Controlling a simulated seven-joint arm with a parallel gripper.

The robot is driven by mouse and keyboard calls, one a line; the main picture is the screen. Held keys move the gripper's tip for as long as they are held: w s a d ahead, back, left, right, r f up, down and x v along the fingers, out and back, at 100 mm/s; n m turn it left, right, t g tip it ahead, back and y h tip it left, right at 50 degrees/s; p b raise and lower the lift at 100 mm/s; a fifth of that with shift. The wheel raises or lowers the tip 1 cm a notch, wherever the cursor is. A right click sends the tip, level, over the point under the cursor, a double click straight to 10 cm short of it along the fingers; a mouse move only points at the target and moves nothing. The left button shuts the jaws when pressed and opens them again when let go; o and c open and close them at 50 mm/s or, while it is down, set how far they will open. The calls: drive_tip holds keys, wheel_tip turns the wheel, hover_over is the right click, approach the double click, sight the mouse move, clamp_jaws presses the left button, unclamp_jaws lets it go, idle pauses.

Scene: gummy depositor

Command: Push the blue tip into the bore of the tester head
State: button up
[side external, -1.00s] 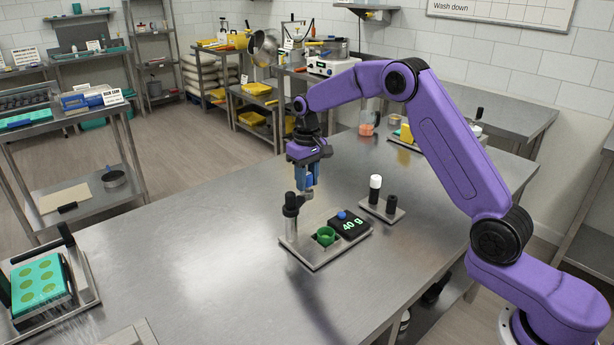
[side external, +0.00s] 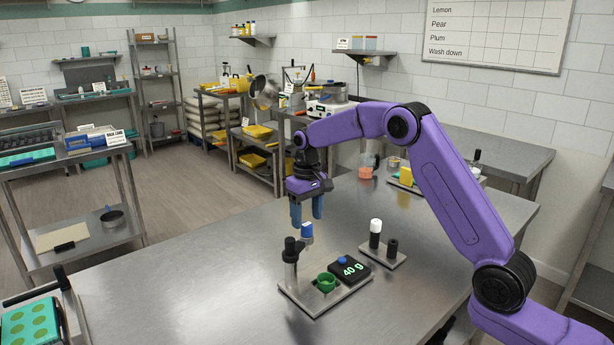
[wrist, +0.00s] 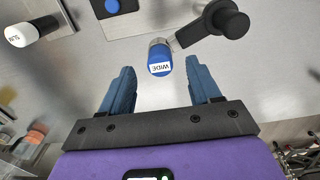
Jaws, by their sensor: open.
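The blue tip (side external: 307,230), labelled WIDE in the wrist view (wrist: 160,60), stands upright at the end of the tester head's short side arm. The tester head (side external: 304,241) is carried by a post with a black knob (side external: 290,248); the knob also shows in the wrist view (wrist: 228,22). The bore is hidden under the tip, so I cannot tell how deep the tip sits. My gripper (side external: 307,213) is open and empty just above the tip. In the wrist view its blue fingers (wrist: 158,82) are spread wide, with the tip ahead between their lines.
A green cup (side external: 326,282) and a black 40 g block (side external: 349,268) with a blue knob sit on the tester's base plate. To the right, a small stand holds a white-capped tip (side external: 375,228), labelled SLIM in the wrist view, and a black peg (side external: 392,247). The steel table is clear leftward.

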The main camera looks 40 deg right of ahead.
wheel_tip(320, 180, up, 14)
idle(0.4)
idle(0.4)
drive_tip(key=s+a+f+n, duration=0.1)
drive_tip(key=s+a+n, duration=0.2)
drive_tip(key=s+a, duration=0.5)
drive_tip(key=s+a+f+n, duration=0.2)
drive_tip(key=s+a+n, duration=0.15)
drive_tip(key=s, duration=0.75)
drive_tip(key=s+d+f+n, duration=0.2)
drive_tip(key=s, duration=0.6)
drive_tip(key=s+d+f+n, duration=0.2)
drive_tip(key=s+f, duration=0.1)
drive_tip(key=s, duration=0.5)
drive_tip(key=s+d+f+n, duration=0.2)
drive_tip(key=s+d+f, duration=0.1)
drive_tip(key=s, duration=0.5)
drive_tip(key=shift+s, duration=0.3)
